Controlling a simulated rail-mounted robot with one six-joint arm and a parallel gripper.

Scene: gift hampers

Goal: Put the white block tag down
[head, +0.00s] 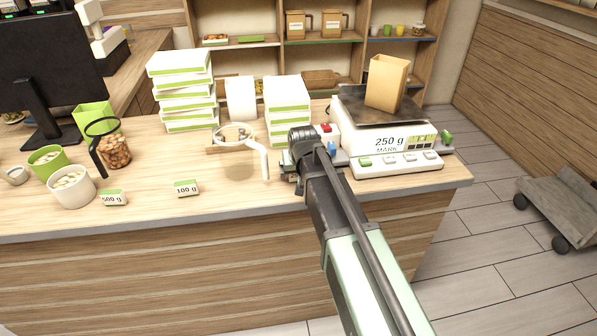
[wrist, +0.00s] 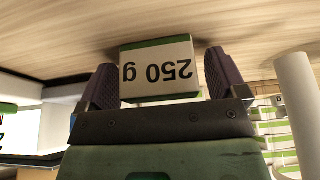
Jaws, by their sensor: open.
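A white block tag (wrist: 158,72) with green edges reads "250 g", upside down in the wrist view. It sits between the two dark fingers of my gripper (wrist: 160,82), which are open with a narrow gap showing on the right. The wooden counter (wrist: 60,30) is right by the tag; I cannot tell whether they touch. In the head view my gripper (head: 300,165) is low over the counter, left of the scale, and the arm hides the tag. Two similar tags, "500 g" (head: 113,198) and "100 g" (head: 186,187), stand along the counter's front.
The scale (head: 390,140) carries a paper bag (head: 387,82) and its display reads "250 g MARK". A white-handled scoop (head: 262,163) is just left of my gripper. Stacked white boxes (head: 286,95) stand behind. Tubs (head: 72,192) are at left. Counter around the 100 g tag is clear.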

